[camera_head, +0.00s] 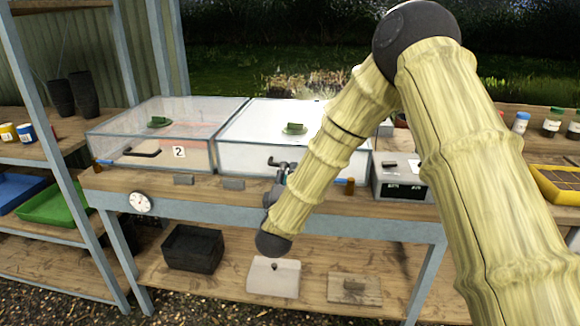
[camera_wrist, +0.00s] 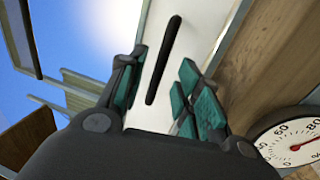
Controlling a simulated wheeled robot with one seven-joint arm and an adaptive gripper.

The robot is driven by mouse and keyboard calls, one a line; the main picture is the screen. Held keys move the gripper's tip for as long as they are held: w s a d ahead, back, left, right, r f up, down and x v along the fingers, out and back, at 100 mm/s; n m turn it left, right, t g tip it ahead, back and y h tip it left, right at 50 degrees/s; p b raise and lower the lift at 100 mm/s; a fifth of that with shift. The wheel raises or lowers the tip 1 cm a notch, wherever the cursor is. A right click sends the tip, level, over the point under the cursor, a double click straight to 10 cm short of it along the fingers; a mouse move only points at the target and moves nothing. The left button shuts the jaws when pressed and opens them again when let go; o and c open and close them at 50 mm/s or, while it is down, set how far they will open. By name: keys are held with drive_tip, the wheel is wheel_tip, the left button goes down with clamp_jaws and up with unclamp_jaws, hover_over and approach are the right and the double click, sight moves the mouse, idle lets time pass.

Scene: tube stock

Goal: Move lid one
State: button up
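A white box (camera_head: 240,150) with a pale, frosty lid (camera_head: 265,112) stands at the middle of the bench; no number shows on it. A dark handle (camera_head: 273,161) is on its front, partly hidden by my gripper (camera_head: 284,172). In the wrist view my gripper (camera_wrist: 160,95) is open, with teal pads on both sides. The black bar handle (camera_wrist: 163,60) lies ahead between the fingers, apparently not pinched. A clear-lidded box (camera_head: 165,135) marked 2 stands directly to the left, its dark handle (camera_head: 141,152) free. Both lids are down and each has a small green piece on top.
A round dial (camera_head: 140,202) is on the bench front; it also shows close to the gripper in the wrist view (camera_wrist: 290,140). A grey device (camera_head: 402,178) stands right of the white box.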

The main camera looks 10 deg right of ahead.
drive_tip(key=shift+x, duration=2.2)
clamp_jaws()
